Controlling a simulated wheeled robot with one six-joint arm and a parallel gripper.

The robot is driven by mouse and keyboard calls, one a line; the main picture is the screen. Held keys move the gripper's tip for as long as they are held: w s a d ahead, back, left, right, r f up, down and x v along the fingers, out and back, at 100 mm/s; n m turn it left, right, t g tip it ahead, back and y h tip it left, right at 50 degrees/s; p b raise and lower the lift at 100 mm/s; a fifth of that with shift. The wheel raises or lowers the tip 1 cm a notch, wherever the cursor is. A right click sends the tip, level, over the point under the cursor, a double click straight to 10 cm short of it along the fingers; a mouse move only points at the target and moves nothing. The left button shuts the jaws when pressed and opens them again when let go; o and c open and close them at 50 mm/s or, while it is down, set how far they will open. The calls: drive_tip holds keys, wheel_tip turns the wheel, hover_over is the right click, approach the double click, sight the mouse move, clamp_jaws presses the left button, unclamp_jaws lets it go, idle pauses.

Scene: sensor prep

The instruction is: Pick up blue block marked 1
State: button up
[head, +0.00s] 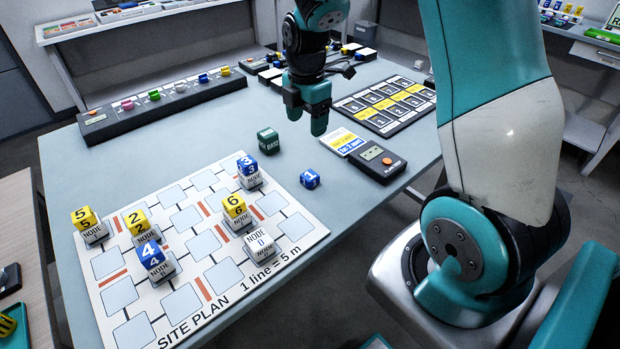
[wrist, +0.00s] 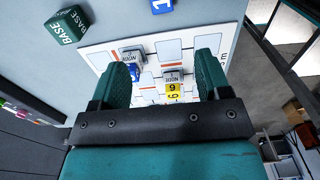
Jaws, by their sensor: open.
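The blue block marked 1 (head: 310,179) sits on the bare grey table, just right of the site plan board. It also shows cut off at the top edge of the wrist view (wrist: 161,6), beyond my fingertips. My gripper (head: 306,116) is open and empty, above the table and behind the block in the head view. In the wrist view my gripper (wrist: 162,72) has its two teal fingers wide apart, with the site plan seen between them. Nothing is touched by the fingers.
The green BASE block (head: 268,141) stands close to the left of the blue block. The site plan (head: 300,225) carries several numbered blocks on grey nodes. A black handheld device (head: 377,158) and a striped slot tray (head: 388,105) lie to the right. A dark rack (head: 165,103) lies at the back left.

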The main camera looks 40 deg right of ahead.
hover_over(310, 175)
drive_tip(key=f, duration=1.1)
drive_tip(key=shift+w+a+f+p, duration=0.15)
drive_tip(key=shift+a+f+p, duration=0.05)
drive_tip(key=shift+f+p, duration=0.15)
drive_tip(key=shift+d+f+p, duration=0.15)
drive_tip(key=shift+f+p, duration=0.05)
drive_tip(key=shift+f, duration=1.1)
drive_tip(key=shift+d+f+p, duration=0.1)
drive_tip(key=shift+f+p, duration=0.05)
drive_tip(key=shift+f, duration=1.15)
drive_tip(key=c, duration=1)
